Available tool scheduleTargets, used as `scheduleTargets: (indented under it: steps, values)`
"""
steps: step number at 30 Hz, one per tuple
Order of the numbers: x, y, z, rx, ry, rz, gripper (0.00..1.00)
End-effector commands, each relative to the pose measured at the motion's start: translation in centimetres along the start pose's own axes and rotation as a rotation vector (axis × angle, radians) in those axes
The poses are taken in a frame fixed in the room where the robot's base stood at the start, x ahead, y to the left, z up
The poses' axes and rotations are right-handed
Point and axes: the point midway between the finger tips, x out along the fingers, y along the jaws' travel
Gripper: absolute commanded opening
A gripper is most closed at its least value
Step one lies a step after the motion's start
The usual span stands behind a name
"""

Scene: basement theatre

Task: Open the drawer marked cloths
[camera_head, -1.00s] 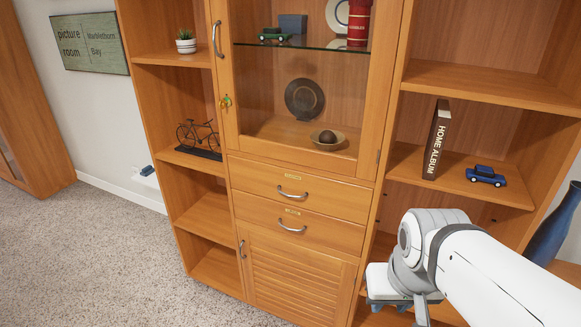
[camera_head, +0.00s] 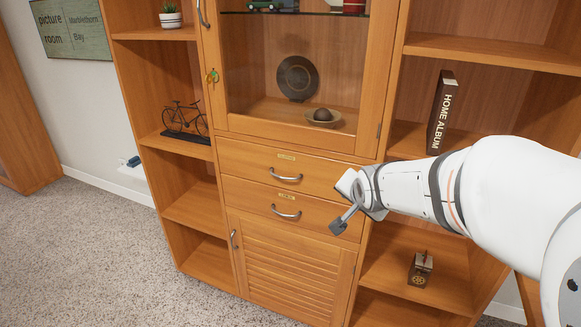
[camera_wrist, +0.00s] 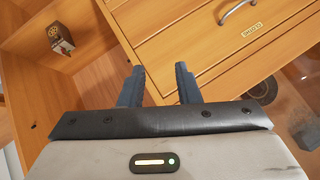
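Two wooden drawers sit one above the other in the middle of the cabinet. The upper drawer (camera_head: 315,174) and lower drawer (camera_head: 320,211) each have a curved metal handle, the upper handle (camera_head: 286,177) and lower handle (camera_head: 286,213), under a small label. Both look shut. The label lettering is too small to read in the head view. In the wrist view one handle (camera_wrist: 238,10) and its label (camera_wrist: 252,30) show upside down; I cannot read the label surely. My gripper (camera_wrist: 160,80) is open and empty, its fingers apart, in front of the drawers' right end, clear of the handles.
A glass-fronted section with a bowl (camera_head: 323,118) and a plate (camera_head: 297,78) is above the drawers. A louvred door (camera_head: 285,265) is below. Open shelves flank them, with a bicycle model (camera_head: 184,120), a book (camera_head: 441,112) and a small block-like object (camera_head: 420,269). Carpet is free at left.

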Motion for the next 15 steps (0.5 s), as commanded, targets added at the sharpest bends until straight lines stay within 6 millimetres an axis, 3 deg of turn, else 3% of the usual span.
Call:
scheduleTargets:
  steps: [1, 6, 10, 15]
  values:
    - [4.5, -1.1, 0.8, 0.092, 0.030, -0.071, 0.30]
    - [13.0, -7.5, 1.6, 0.418, 0.056, -0.370, 0.30]
    - [17.1, -11.0, 3.1, 0.616, -0.008, -0.558, 0.30]
    - [19.4, -13.6, 4.6, 0.759, -0.095, -0.695, 0.30]
